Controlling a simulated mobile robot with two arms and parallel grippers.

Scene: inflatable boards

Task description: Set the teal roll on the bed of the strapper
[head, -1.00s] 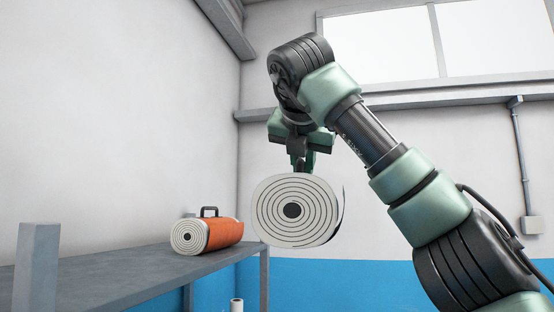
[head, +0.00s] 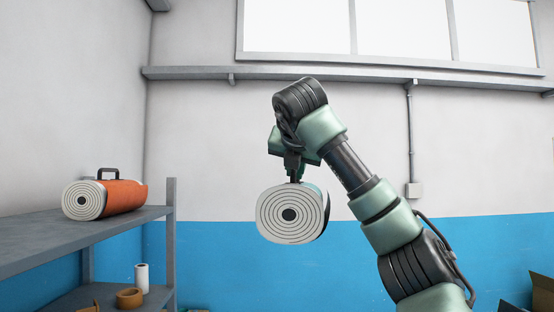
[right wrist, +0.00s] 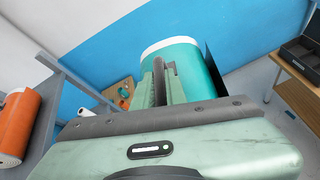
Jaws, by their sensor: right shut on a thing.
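The teal roll (head: 290,214) hangs in the air below my right gripper (head: 294,176), with its white spiral end toward the head camera. In the right wrist view the roll's teal side (right wrist: 200,70) shows beyond the gripper (right wrist: 163,85). My right gripper is shut on the black handle on top of the roll. The fingers hide part of the handle. My left gripper is not in view. I cannot make out the strapper in these frames.
An orange roll (head: 122,196) with a black handle lies on the grey shelf (head: 60,238) at the left. A white paper roll (head: 141,277) and a brown tape roll (head: 130,298) stand on the lower shelf. A wooden table (right wrist: 297,92) with a dark case is at the right in the wrist view.

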